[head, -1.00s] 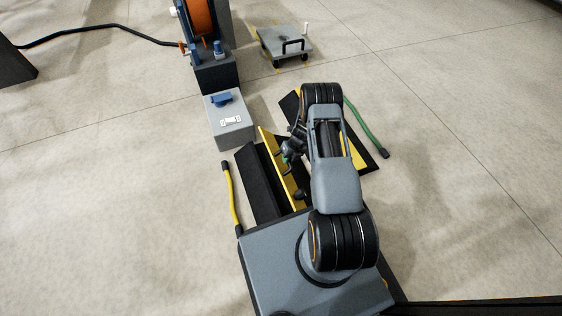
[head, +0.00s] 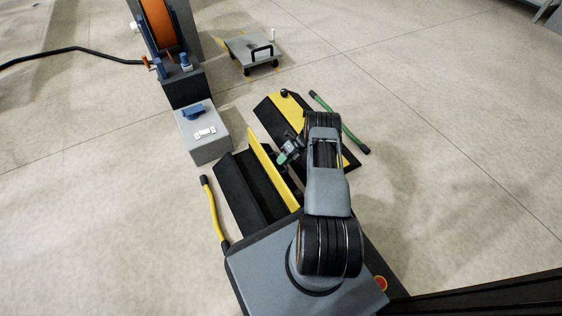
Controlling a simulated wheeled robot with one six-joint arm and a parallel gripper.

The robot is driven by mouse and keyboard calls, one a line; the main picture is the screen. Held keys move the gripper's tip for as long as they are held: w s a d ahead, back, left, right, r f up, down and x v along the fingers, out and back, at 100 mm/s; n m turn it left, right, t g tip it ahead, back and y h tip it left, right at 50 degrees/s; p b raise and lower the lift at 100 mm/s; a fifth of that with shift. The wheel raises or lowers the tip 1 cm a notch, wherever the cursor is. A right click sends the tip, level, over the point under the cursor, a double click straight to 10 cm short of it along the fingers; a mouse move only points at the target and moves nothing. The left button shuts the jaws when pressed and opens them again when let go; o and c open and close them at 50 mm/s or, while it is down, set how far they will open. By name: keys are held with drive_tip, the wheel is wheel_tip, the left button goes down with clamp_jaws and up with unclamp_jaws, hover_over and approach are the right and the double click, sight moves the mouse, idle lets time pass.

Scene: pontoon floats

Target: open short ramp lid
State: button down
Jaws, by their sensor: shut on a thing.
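The ramp (head: 228,186) is a black cable channel on the floor in front of my base. Its yellow lid (head: 262,152) is raised and stands steeply along the channel's right side, leaving the black trough beside it uncovered. My gripper (head: 281,158) is at the right side of this lid, near its far half, shut on what appears to be a part of the lid. The jaws are small and dark here, so the exact grip point is unclear. My arm and base hide the channel's near end.
A second black-and-yellow ramp (head: 268,112) lies closed to the right, partly behind my arm. A green cable (head: 340,124) and a yellow cable (head: 212,212) lie on the floor. A grey box (head: 207,146), an orange reel (head: 158,22) and a small trolley (head: 240,47) stand beyond.

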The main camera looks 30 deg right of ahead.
drive_tip(key=shift+s+a+f, duration=0.1)
drive_tip(key=shift+s+f, duration=0.15)
drive_tip(key=shift+f, duration=0.15)
drive_tip(key=c, duration=1.4)
unclamp_jaws()
drive_tip(key=o, duration=0.3)
drive_tip(key=shift+w+r, duration=0.1)
drive_tip(key=shift+r, duration=0.05)
drive_tip(key=shift+o, duration=0.2)
drive_tip(key=shift+d, duration=0.2)
drive_tip(key=p+v, duration=0.1)
drive_tip(key=v, duration=1.2)
drive_tip(key=shift+d, duration=0.4)
drive_tip(key=shift+r, duration=0.15)
